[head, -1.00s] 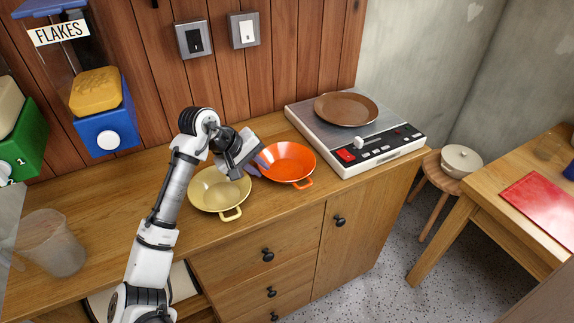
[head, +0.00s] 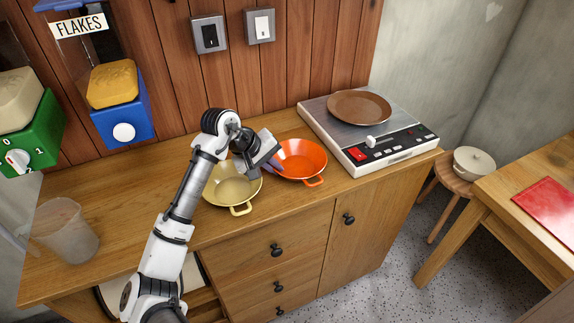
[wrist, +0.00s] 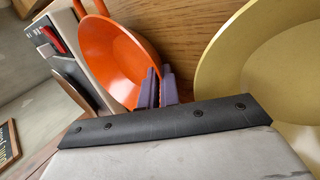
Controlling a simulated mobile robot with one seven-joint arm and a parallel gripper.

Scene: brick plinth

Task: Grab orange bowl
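The orange bowl (head: 303,163) has a small loop handle and stands on the wooden counter, between a yellow bowl and a scale-like appliance. It also shows in the wrist view (wrist: 112,55), tilted by the camera's angle. My gripper (head: 275,164) is at the left rim of the orange bowl. Its purple fingers (wrist: 158,88) are close together in the wrist view, with the bowl's rim between them. The gripper appears shut on the rim.
The yellow bowl (head: 232,190) stands just left of the orange bowl, below my gripper. The appliance (head: 385,152) with a brown plate (head: 359,106) is close on the right. A clear jug (head: 66,232) is at the far left. Wooden wall panels rise behind the counter.

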